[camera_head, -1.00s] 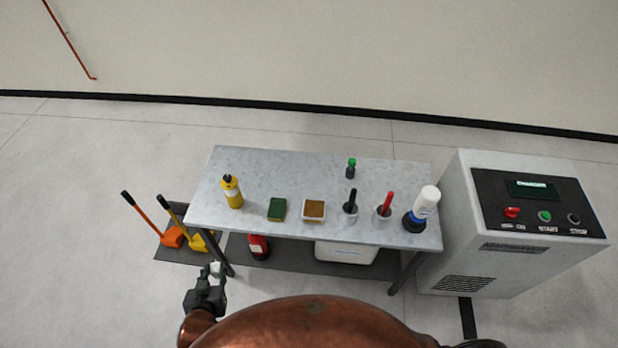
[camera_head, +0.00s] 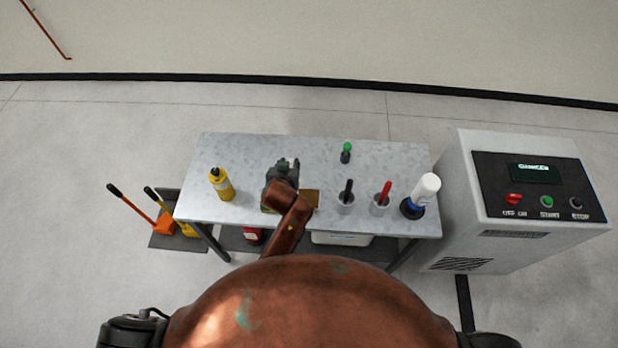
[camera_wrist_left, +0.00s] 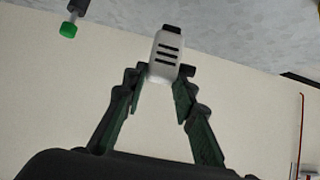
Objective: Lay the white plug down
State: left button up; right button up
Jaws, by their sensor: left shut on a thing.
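The white plug (camera_wrist_left: 165,55), a small white block with dark slots, is between the fingertips of my left gripper (camera_wrist_left: 158,75) in the left wrist view. In the head view my left gripper (camera_head: 289,164) is above the middle-left of the grey table (camera_head: 240,150), its fingers pointing to the table's back. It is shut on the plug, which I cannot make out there. I cannot tell the plug's height above the table. My right gripper is not in view.
A yellow bottle (camera_head: 222,185) stands left of my gripper. Two cups with black (camera_head: 347,190) and red (camera_head: 384,192) handles, a white bottle (camera_head: 425,190) and a green-topped item (camera_head: 346,153) stand right. The table's back left is clear.

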pick_arm(q)
jog(key=shift+w+d+r, duration=0.3)
jog(key=shift+w+d, duration=0.3)
jog(key=shift+w, duration=0.4)
jog(key=w+a+f, duration=0.2)
jog(key=a+f, duration=0.2)
jog(key=w+a+f, duration=0.2)
jog(key=a+f, duration=0.2)
jog(key=w+a+f, duration=0.2)
jog(key=a+f, duration=0.2)
jog(key=shift+a+f, duration=0.1)
jog(key=shift+a, duration=0.1)
jog(key=shift+f, duration=0.35)
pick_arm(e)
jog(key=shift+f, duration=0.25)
pick_arm(q)
jog(key=shift+b, duration=0.3)
jog(key=o, duration=1)
jog(key=shift+f, duration=0.1)
jog(key=shift+o, duration=0.8)
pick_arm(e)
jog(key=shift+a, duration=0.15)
